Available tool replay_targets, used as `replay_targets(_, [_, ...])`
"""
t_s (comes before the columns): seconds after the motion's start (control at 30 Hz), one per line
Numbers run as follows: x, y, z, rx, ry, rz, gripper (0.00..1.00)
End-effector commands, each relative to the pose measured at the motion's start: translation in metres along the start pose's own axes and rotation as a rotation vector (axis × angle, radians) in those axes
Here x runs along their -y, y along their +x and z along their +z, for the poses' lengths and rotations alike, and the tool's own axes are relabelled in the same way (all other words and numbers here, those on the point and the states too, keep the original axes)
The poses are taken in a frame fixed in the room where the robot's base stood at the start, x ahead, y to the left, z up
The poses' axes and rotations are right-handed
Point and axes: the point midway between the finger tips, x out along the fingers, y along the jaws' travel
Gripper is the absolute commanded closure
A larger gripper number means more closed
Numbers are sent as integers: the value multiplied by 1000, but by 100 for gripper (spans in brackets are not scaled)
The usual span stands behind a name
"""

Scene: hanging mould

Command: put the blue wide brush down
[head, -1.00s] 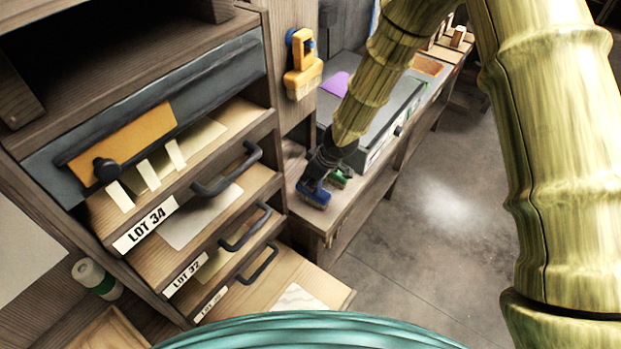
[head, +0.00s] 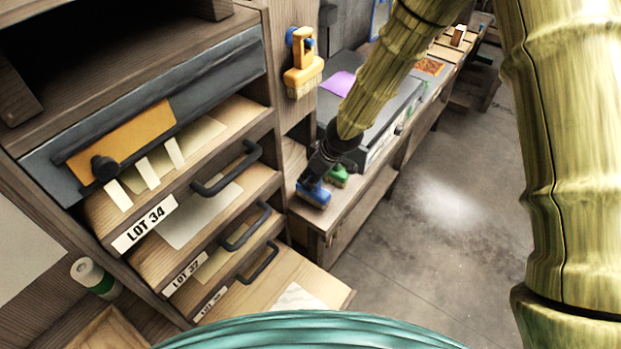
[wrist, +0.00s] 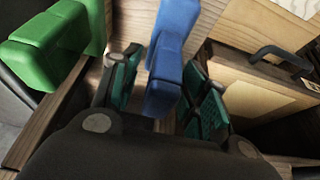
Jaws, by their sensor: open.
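The blue wide brush (head: 314,194) rests on the near end of the wooden bench, beside the drawer unit. In the wrist view the blue brush (wrist: 170,60) lies between the two fingers of my gripper (wrist: 160,95), with a gap showing on each side of it. My gripper (head: 318,172) is low over the bench at the brush and is open. The underside of the brush is hidden in both views.
A green brush (head: 338,176) stands close beside the blue one, also in the wrist view (wrist: 55,45). An orange brush (head: 303,70) hangs on the post. Drawers with handles (head: 245,228) stand open on the left. The bench edge (head: 350,215) drops to open floor.

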Motion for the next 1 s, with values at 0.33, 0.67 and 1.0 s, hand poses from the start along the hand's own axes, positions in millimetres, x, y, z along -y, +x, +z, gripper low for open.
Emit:
replay_targets(0.33, [0, -49, 0, -3, 2, 0, 56])
replay_targets(0.67, [0, -88, 0, -2, 1, 0, 56])
replay_targets(1.0, [1, -99, 0, -1, 0, -1, 56])
